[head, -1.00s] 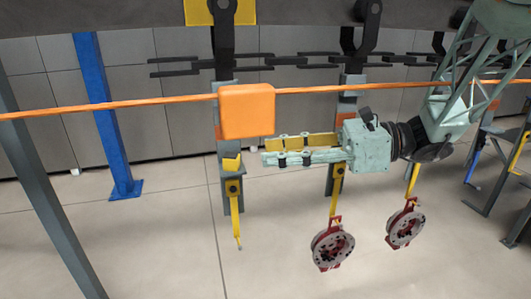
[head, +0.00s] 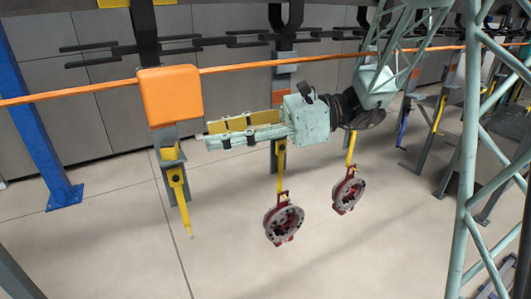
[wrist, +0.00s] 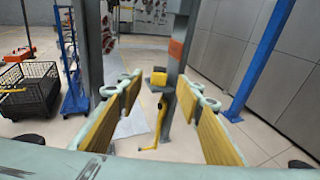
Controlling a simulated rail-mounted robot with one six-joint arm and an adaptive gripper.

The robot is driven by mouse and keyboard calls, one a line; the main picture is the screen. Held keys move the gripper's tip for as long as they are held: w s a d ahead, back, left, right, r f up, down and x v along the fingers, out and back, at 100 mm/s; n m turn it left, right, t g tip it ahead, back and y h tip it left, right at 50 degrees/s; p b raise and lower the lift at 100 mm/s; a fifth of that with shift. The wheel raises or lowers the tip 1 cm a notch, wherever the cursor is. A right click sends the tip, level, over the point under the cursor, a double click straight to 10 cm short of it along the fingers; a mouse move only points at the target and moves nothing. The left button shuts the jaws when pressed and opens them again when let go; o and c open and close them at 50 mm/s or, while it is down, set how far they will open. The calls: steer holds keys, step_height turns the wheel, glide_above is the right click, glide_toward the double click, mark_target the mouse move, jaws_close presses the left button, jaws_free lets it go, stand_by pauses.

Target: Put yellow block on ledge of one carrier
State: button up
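My gripper (head: 207,138) is open and empty, with its yellow-padded fingers spread apart. In the wrist view the gripper (wrist: 160,115) has a wide gap between its pads. A yellow block (wrist: 159,79) sits on the small ledge of a grey carrier (wrist: 177,55), seen beyond the fingertips between the pads. In the head view that carrier (head: 170,150) hangs left of my fingertips, apart from them. A yellow hook (head: 178,186) hangs below the carrier's ledge.
An orange box (head: 170,95) covers the carrier's upper part, on an orange rail (head: 240,67). Red-grey discs (head: 284,222) hang from yellow hooks at right. A blue post (head: 40,145) stands at left. The wrist view shows a black wire crate (wrist: 30,90). The floor below is clear.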

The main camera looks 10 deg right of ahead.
steer(key=s+d+f+n+g+h, duration=0.1)
steer(key=s+d+n+h, duration=0.3)
steer(key=s, duration=0.7)
steer(key=s+d+f+n+g+h, duration=0.15)
steer(key=s+n+h, duration=0.3)
steer(key=s, duration=0.65)
steer(key=s+d+n+t+h, duration=0.3)
steer(key=s+d+n+h, duration=0.1)
steer(key=d, duration=0.5)
steer(key=s+d+n+t+h, duration=0.3)
steer(key=s+d+n, duration=0.2)
steer(key=d, duration=0.4)
steer(key=shift+s+d+f+h, duration=0.15)
steer(key=shift+d+f+h, duration=0.15)
steer(key=shift+h, duration=0.05)
steer(key=shift+n+t, duration=0.25)
step_height(320, 180, down, 11)
steer(key=b, duration=1.1)
